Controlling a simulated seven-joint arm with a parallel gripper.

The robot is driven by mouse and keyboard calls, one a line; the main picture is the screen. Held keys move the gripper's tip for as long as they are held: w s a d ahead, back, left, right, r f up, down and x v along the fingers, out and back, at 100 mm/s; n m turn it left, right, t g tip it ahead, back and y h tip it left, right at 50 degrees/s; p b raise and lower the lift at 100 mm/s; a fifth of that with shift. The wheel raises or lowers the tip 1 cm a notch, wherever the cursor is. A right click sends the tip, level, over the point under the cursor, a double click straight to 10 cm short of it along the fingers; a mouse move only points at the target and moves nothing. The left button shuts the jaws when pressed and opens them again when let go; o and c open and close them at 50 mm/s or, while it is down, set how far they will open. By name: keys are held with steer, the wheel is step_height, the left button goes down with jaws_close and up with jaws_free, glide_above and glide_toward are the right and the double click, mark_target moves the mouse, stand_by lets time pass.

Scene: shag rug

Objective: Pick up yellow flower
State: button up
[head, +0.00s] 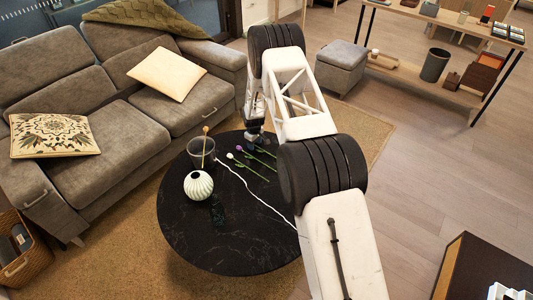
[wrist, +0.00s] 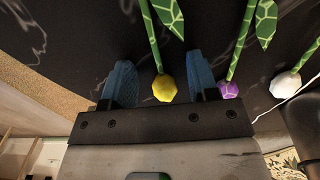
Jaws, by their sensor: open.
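The yellow flower (wrist: 165,88) lies on the black table, its faceted yellow head between the two blue fingers in the wrist view and its green stem running up and away. My gripper (wrist: 159,62) is open, with a finger on each side of the head and a visible gap to both. I cannot tell the height of the fingers above the table. In the head view my gripper (head: 254,142) is low over the table's far side and hides the yellow head there. A purple flower (wrist: 229,90) lies just right of the right finger, and a white flower (wrist: 285,84) lies farther right.
A grey sofa (head: 125,135) stands at the left. The table's front part is mostly clear.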

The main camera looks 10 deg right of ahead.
stand_by(0.3)
steer(key=c, duration=1)
steer(key=shift+r, duration=0.15)
steer(key=shift+r, duration=1.1)
steer(key=shift+s+r, duration=0.45)
steer(key=shift+r, duration=0.15)
steer(key=s, duration=0.5)
steer(key=s+d+r, duration=0.1)
steer(key=s, duration=0.9)
steer(key=shift+d+r, duration=0.15)
steer(key=shift+d, duration=0.15)
